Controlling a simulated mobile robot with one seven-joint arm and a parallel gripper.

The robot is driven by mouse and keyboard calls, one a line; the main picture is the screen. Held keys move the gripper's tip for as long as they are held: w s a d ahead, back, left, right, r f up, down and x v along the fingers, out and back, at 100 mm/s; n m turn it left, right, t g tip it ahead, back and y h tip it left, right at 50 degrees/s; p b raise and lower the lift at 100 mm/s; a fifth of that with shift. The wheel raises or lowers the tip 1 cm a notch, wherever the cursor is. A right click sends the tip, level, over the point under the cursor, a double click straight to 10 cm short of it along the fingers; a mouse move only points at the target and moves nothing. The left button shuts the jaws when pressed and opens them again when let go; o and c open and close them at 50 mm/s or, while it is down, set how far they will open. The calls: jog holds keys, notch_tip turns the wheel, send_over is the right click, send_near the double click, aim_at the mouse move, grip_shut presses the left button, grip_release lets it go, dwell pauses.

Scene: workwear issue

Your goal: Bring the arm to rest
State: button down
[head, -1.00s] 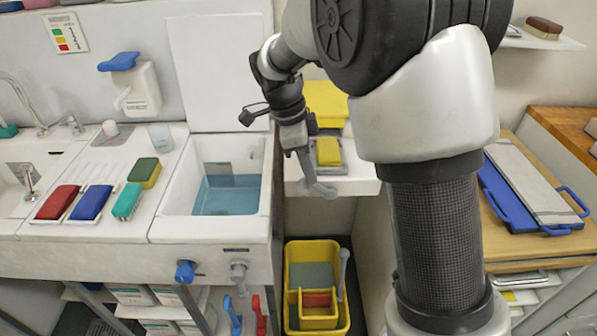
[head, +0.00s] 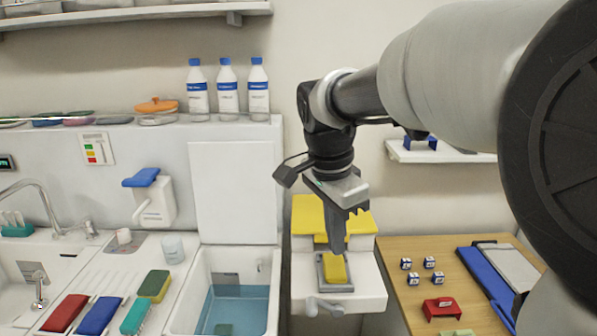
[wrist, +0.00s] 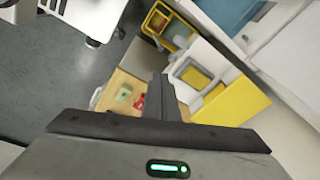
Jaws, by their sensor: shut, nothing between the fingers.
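My gripper (head: 338,236) hangs from my arm, fingers pointing down, in front of the wall and above the small white side shelf (head: 365,290). Its fingers are together with nothing between them. In the wrist view the closed fingers (wrist: 160,85) point over the wooden table, the sponge (wrist: 196,78) and the yellow bin (wrist: 166,24). The gripper touches none of them.
The sink basin (head: 212,270) with blue water is left of the gripper, its white lid upright behind. Several bottles (head: 228,90) stand on a ledge. At right, a wooden table (head: 392,263) holds small boxes, a red item (head: 441,307) and a blue board (head: 484,283). Air around the gripper is clear.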

jog(key=s+d+r+n+t+p, duration=0.2)
jog(key=s+d+r+n+p, duration=0.1)
jog(key=s+n, duration=0.3)
jog(key=s+d+r+n+t+y+p, duration=0.1)
jog(key=s+d+r+n+t+p, duration=0.1)
jog(key=s+n, duration=0.4)
jog(key=s+d+r+p, duration=0.1)
jog(key=s, duration=0.3)
jog(key=shift+s+d+r+n, duration=0.15)
jog(key=shift+s+d+n, duration=0.2)
jog(key=shift+s+n, duration=0.05)
